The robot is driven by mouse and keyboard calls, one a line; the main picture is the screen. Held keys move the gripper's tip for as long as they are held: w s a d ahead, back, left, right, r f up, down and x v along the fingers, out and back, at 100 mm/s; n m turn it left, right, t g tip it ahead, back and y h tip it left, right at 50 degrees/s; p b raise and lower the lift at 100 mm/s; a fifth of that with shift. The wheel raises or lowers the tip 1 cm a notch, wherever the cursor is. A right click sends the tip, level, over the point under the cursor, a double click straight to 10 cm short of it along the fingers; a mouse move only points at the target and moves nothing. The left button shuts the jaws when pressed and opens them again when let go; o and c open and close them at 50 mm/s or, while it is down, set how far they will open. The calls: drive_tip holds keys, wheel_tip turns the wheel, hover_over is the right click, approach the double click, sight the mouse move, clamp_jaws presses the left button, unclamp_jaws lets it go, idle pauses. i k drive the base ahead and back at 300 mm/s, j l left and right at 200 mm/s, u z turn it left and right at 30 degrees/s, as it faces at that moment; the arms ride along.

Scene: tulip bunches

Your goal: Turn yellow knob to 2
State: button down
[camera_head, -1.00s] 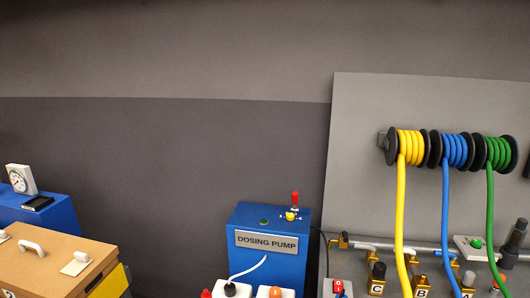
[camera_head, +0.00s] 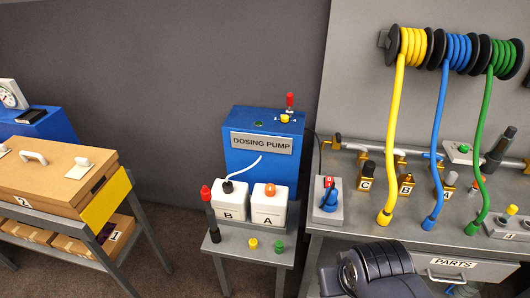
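Several small yellow parts show, and I cannot tell which is the task's knob. One yellow knob (camera_head: 285,118) sits on top of the blue dosing pump box (camera_head: 238,165), just below a red-tipped part. A yellow round piece (camera_head: 252,243) is on the small grey stand below the pump. Another yellow round piece (camera_head: 512,209) is on a grey box (camera_head: 508,228) at the far right. No number 2 scale is readable beside any of them. A dark part of my arm shows at the bottom right of centre; my gripper's fingers do not show.
White containers B (camera_head: 230,202) and A (camera_head: 269,205) stand before the pump. Yellow, blue and green hoses hang over the grey bench (camera_head: 350,215), with brass fittings behind them. A brown case (camera_head: 60,175) lies on a rack at left. Floor shows between rack and stand.

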sight(284, 118)
drive_tip(key=i+j+u, duration=0.1)
drive_tip(key=i+u, duration=0.75)
drive_tip(key=l, duration=0.05)
